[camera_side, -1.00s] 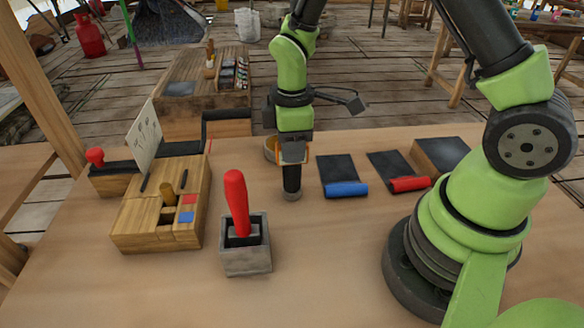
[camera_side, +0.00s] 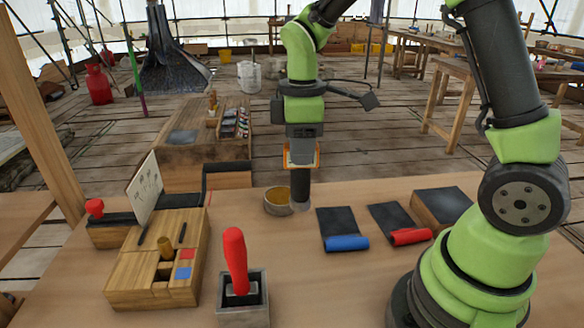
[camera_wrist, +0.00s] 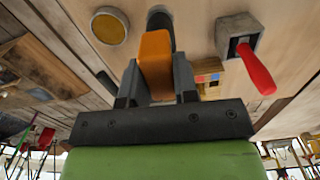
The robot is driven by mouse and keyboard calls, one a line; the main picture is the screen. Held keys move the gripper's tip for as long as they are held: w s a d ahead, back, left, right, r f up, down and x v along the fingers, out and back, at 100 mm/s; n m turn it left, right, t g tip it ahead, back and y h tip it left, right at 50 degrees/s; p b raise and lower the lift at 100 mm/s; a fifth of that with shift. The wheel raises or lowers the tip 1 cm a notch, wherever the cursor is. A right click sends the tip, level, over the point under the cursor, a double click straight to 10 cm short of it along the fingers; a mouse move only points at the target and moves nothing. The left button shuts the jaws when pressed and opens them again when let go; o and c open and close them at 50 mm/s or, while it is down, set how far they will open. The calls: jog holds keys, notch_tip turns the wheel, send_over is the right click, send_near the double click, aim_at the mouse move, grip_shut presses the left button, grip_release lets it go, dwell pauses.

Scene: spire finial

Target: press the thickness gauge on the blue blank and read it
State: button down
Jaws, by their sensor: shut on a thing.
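My gripper (camera_side: 301,150) is shut on an upright tool with an orange block (camera_wrist: 155,62) between the fingers. Its black cylinder (camera_side: 299,185) points down to a grey foot (camera_side: 299,206); this looks like the thickness gauge. No reading on it can be seen. The foot appears beside the round tin (camera_side: 278,201); whether it touches the table cannot be told. The blue blank appears to be the dark flat sheet (camera_side: 337,219) with a blue roll (camera_side: 347,243) along its near edge. It lies right of and nearer than my gripper, apart from the tool.
A similar sheet with a red roll (camera_side: 411,236) lies to the right, before a dark-topped block (camera_side: 442,205). A red-handled lever (camera_side: 235,258) stands in a grey box at the front. A wooden slotted block (camera_side: 155,265) and a marked card (camera_side: 145,188) stand left.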

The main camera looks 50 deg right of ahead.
jog(key=s+d+f+m, duration=0.1)
jog(key=s+d+m, duration=0.25)
jog(key=d, duration=0.65)
jog(key=shift+w+d+f, duration=0.1)
jog(key=shift+w+f, duration=0.05)
jog(key=shift+f, duration=1.2)
jog(key=shift+w+f, duration=0.15)
jog(key=shift+f, duration=1.25)
jog(key=shift+f, duration=1.45)
